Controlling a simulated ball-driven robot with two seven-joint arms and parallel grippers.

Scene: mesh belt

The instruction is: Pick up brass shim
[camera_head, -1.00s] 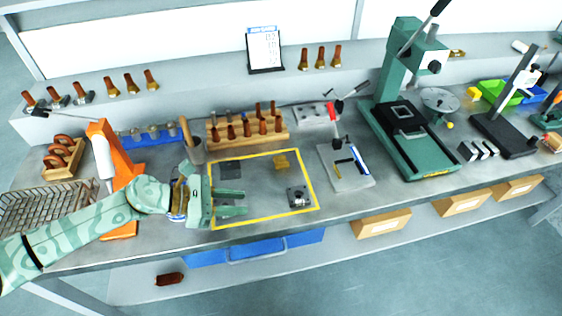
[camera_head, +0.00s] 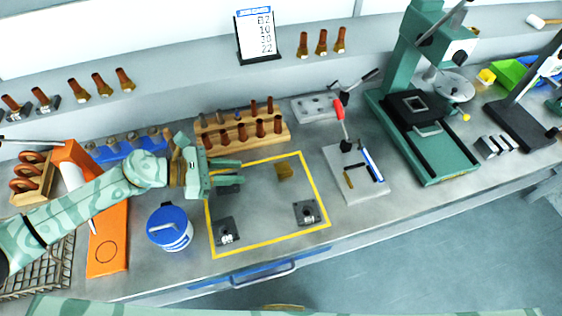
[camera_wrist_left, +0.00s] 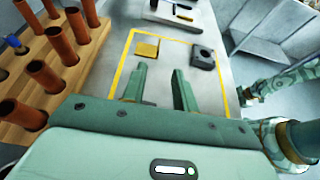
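The brass shim (camera_head: 284,171) looks like a small flat gold-coloured square. It lies inside the yellow outline on the bench, towards its back right. In the left wrist view the shim (camera_wrist_left: 147,49) lies ahead of the fingers, slightly left of their middle. My left gripper (camera_head: 241,170) is over the back left part of the outline, left of the shim and apart from it. Its fingers are spread with nothing between them, as the left wrist view also shows at the gripper (camera_wrist_left: 161,70). A dark plate (camera_head: 230,187) is partly hidden under the fingers. My right gripper is not visible.
Two dark fixture blocks stand in the outlined area, one at front left (camera_head: 226,232) and one at front right (camera_head: 307,212). A wooden rack (camera_head: 240,139) of copper-coloured pieces stands behind. A blue-lidded pot (camera_head: 170,228) stands left, a pale tool plate (camera_head: 355,178) right. The outline's middle is clear.

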